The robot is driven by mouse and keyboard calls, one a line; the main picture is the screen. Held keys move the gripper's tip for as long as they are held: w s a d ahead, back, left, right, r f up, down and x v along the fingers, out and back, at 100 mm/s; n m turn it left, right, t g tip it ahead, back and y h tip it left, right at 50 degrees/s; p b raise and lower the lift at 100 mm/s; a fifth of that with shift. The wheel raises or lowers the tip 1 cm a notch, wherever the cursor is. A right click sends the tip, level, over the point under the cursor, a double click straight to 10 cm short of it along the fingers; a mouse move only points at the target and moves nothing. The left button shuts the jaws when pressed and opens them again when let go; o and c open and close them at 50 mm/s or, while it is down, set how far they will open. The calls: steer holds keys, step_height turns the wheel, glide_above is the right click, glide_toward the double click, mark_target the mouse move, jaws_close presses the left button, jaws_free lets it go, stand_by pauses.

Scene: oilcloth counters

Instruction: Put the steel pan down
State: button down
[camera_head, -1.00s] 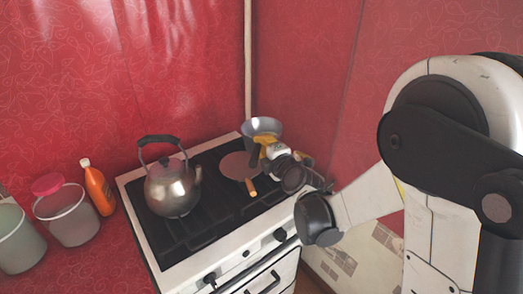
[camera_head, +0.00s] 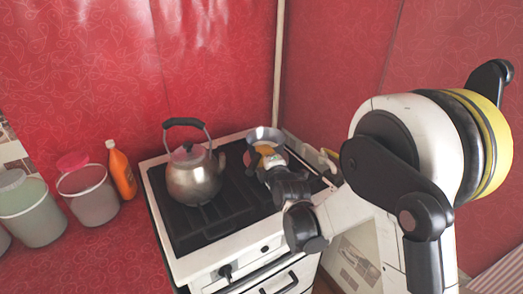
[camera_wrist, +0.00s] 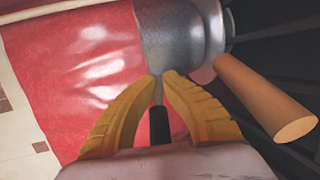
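The steel pan (camera_head: 264,134) is a grey, round-walled metal vessel over the back right of the stove in the head view. In the wrist view its wall (camera_wrist: 180,35) fills the top middle. My gripper (camera_head: 268,152) has yellow fingers (camera_wrist: 163,82), which close around the pan's dark handle (camera_wrist: 158,122). The pan looks upright in the head view. Its underside is hidden, so I cannot tell whether it touches the stove.
The stove (camera_head: 215,258) has a steel kettle (camera_head: 195,178) on its left side. A wooden handle (camera_wrist: 262,95) lies close beside the pan. An orange bottle (camera_head: 121,170) and lidded containers (camera_head: 88,192) stand left of the stove. A red wall rises behind.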

steer(key=shift+r, duration=0.15)
steer(key=shift+f, duration=0.2)
steer(key=c, duration=1.6)
jaws_free()
